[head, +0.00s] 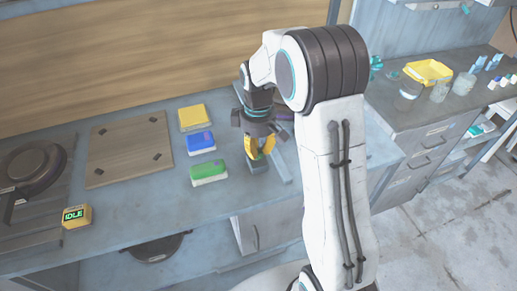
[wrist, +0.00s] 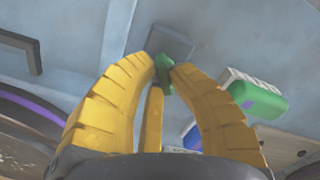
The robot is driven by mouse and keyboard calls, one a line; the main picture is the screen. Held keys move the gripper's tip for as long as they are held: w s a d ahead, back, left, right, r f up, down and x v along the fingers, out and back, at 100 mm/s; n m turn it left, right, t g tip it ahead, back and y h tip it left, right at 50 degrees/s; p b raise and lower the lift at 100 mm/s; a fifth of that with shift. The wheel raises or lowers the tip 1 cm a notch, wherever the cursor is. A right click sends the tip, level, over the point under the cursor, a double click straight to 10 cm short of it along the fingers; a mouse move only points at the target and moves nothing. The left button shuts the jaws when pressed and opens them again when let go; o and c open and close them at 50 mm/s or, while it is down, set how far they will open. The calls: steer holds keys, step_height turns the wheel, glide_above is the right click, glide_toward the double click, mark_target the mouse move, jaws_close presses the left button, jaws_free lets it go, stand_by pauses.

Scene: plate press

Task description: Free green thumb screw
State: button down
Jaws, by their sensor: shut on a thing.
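The green thumb screw (wrist: 163,72) shows in the wrist view between the tips of my yellow fingers. My gripper (wrist: 160,76) is closed on it, with fingertips touching its sides. A flat grey piece (wrist: 172,40) lies just beyond the screw; I cannot tell whether the screw is still seated in anything. In the head view my gripper (head: 261,158) points down over the bench, right of the green block, and hides the screw.
Left of my gripper lie a green block (head: 208,174), a blue block (head: 200,143) and a yellow block (head: 194,117). A square board (head: 128,148) and a yellow box reading IDLE (head: 77,215) are farther left. A dark round device (head: 32,168) stands at far left.

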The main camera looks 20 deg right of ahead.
mark_target(257, 149)
steer(key=n, duration=0.5)
steer(key=shift+a+n, duration=0.1)
steer(key=shift+n, duration=0.2)
steer(key=n, duration=0.4)
steer(key=shift+a+n+b, duration=0.1)
steer(key=shift+n+b, duration=0.2)
steer(key=shift+n, duration=0.3)
steer(key=c, duration=1.1)
jaws_free()
steer(key=shift+w, duration=0.1)
steer(key=shift+c, duration=0.2)
steer(key=shift+r, duration=0.1)
step_height(257, 149, up, 12)
